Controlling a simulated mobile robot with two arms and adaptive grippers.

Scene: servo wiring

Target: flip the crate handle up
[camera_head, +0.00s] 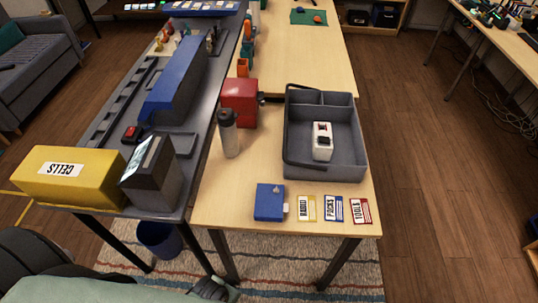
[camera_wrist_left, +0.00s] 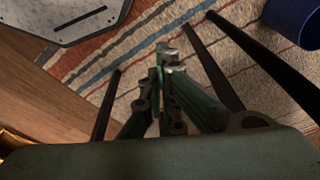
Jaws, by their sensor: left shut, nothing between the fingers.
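The grey crate (camera_head: 360,165) sits on the right part of the wooden table. It has small compartments at its far end and a larger one nearer. Its dark handle (camera_head: 287,125) appears folded down along the crate's left side. A white device (camera_head: 322,143) with a dark part lies in the large compartment. My left gripper (camera_wrist_left: 162,52) is shut and empty, above the striped rug and below and left of the crate, well apart from it. My right gripper is in neither view.
A grey bottle (camera_head: 229,135) and a red box (camera_head: 240,103) stand left of the crate. A blue box (camera_head: 269,202) and three labelled cards (camera_head: 333,208) lie in front of it. A blue bin (camera_head: 157,239) stands on the floor under the grey table.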

